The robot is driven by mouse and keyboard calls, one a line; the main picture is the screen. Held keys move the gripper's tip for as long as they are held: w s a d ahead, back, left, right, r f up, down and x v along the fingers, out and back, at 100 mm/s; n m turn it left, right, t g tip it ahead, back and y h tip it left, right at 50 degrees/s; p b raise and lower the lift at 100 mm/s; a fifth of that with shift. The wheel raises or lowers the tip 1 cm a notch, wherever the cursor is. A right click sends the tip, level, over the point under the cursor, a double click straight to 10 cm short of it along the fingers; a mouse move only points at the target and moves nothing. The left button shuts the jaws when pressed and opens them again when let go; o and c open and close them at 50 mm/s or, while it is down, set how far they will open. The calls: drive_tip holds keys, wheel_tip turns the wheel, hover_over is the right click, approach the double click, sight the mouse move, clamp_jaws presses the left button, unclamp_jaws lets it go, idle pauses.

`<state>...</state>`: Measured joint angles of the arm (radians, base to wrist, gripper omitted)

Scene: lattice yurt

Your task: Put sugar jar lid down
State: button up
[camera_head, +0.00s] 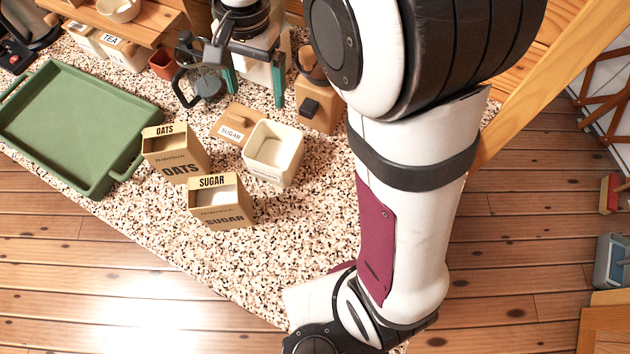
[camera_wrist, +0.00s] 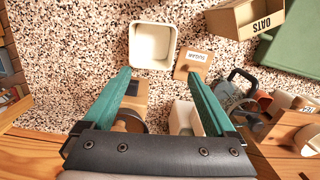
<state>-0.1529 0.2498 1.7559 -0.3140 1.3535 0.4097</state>
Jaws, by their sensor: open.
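In the wrist view the lid (camera_wrist: 193,63) is to the right of the jar (camera_wrist: 152,45), near my right fingertip. My gripper (camera_head: 252,86) has teal fingers spread wide and empty, behind the lid and jar. It also shows in the wrist view (camera_wrist: 160,76), with nothing between the fingertips.
An OATS box (camera_head: 178,152) and an open SUGAR box (camera_head: 220,202) stand in front. A green tray (camera_head: 70,125) is at left. The counter's front right is clear.

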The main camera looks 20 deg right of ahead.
drive_tip(key=s+d+n, duration=0.1)
drive_tip(key=s, duration=1)
drive_tip(key=s+d+f+n+y, duration=0.1)
drive_tip(key=s+d, duration=0.1)
drive_tip(key=s, duration=1)
drive_tip(key=shift+s+d, duration=0.15)
drive_tip(key=shift+d, duration=0.15)
